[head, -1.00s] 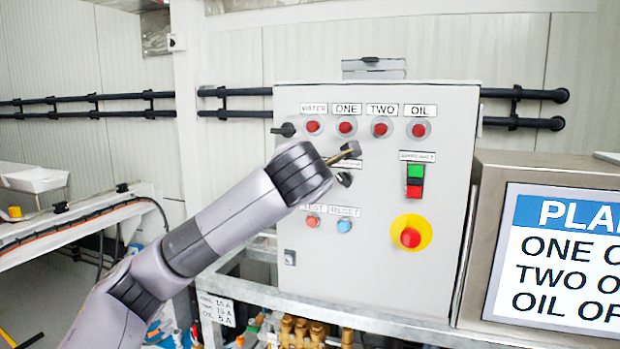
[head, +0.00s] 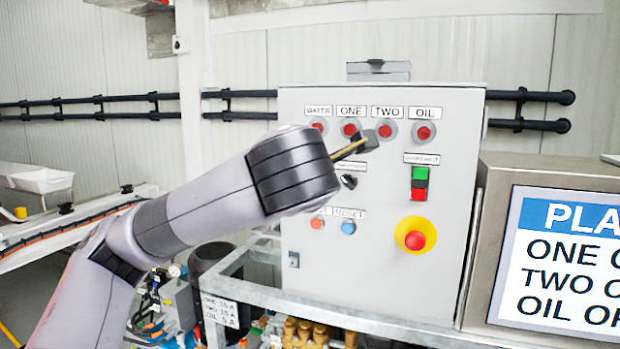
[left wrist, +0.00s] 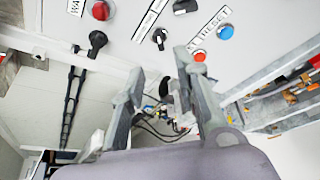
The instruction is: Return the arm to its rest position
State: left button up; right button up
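My left arm (head: 190,205) reaches in from the lower left of the head view, in front of the grey control panel (head: 380,270). Its wrist covers the panel's left side, including part of the knobs and labels there. In the left wrist view my left gripper (left wrist: 160,66) has its two fingers apart with nothing between them. The panel's face with its black knobs (left wrist: 160,38) lies beyond the fingertips. I cannot tell contact, but the fingers look clear of the knobs. My right gripper is in neither view.
A red emergency button on a yellow disc (head: 415,239) sits low on the panel. A metal rail frame (head: 345,315) runs below it. A sign (head: 570,255) stands at the right. A white bench (head: 60,225) stands at the left.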

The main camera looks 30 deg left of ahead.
pick_arm(q)
jog(key=shift+s, duration=0.3)
jog(key=shift+d, duration=0.1)
dwell(0.3)
